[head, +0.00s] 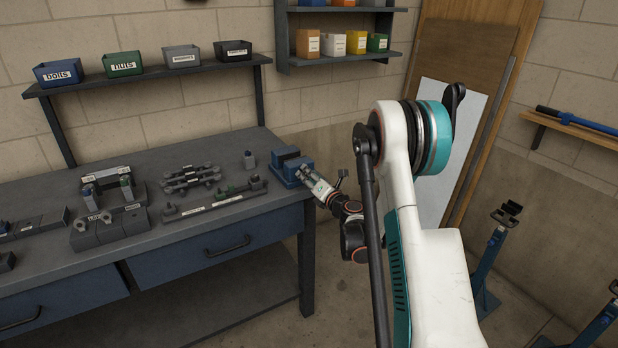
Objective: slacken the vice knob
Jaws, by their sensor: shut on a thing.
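The blue vice (283,164) stands at the right end of the grey workbench, with dark jaws on top. My gripper (306,172) reaches in from the right at the front of the vice, low and close to it. Its fingers are shut at the vice's front, where the knob sits. The knob itself is hidden behind the fingers and too small to make out. How far the vice jaws stand apart cannot be told.
Tube fixtures and small blocks (190,177) lie on the workbench (270,215) left of the vice. Labelled bins (123,64) stand on a shelf behind. Blue stands (487,265) are on the floor at right. A board leans on the back wall.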

